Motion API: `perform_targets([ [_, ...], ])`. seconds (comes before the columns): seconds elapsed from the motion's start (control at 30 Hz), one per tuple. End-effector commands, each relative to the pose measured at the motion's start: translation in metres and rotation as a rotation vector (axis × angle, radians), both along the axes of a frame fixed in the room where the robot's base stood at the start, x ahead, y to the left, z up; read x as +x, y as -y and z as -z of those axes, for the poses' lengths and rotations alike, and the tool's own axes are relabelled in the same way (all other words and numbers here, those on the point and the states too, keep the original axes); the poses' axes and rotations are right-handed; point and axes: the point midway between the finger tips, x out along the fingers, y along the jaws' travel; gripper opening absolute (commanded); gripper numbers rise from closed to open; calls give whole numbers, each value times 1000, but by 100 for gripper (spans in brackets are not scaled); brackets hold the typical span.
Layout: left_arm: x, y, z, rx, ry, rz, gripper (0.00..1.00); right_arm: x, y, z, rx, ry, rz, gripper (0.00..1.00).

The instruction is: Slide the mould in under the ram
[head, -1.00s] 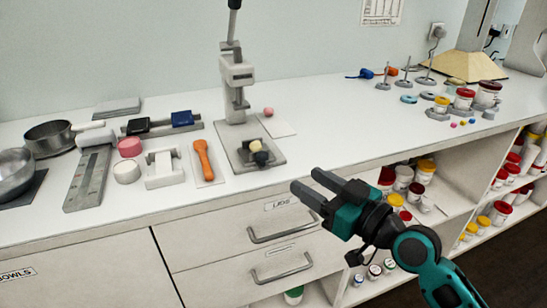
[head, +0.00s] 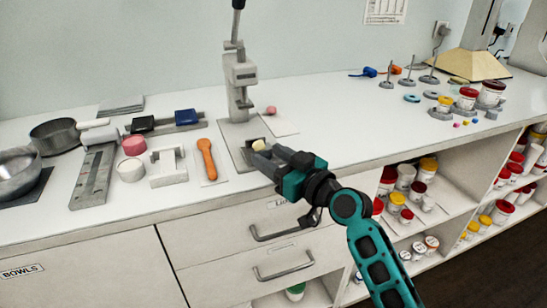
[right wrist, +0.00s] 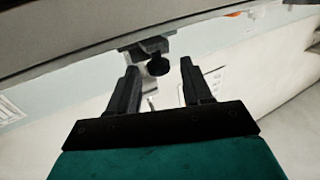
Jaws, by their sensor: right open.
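The press (head: 240,85) stands on a flat grey base plate (head: 236,158) at the counter's front, its lever upright and ram over the base. A small mould with a cream top (head: 258,145) sits low on the base, toward the front of the ram. Its dark knob is hidden by my gripper in the head view. My right gripper (head: 262,156) reaches in from the lower right, open, its fingertips near the mould. In the right wrist view the dark round knob (right wrist: 158,66) shows ahead, between the open fingers' lines, with nothing gripped. My left gripper is not in view.
A pink ball (head: 271,110) lies on a white card behind.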

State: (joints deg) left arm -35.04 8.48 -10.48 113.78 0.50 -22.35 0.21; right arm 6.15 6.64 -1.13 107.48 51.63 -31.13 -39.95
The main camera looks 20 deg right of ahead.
Motion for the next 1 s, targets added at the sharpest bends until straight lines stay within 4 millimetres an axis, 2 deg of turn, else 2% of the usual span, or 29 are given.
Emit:
perform_targets([
  [0.07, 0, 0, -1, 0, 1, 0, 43, 0, 0, 0, 0, 0, 0, 49],
  [0.57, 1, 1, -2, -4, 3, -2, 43, 0, 0, 0, 0, 0, 0, 2],
  [1.0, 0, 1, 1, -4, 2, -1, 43, 5, 0, 1, 0, 0, -1, 0],
])
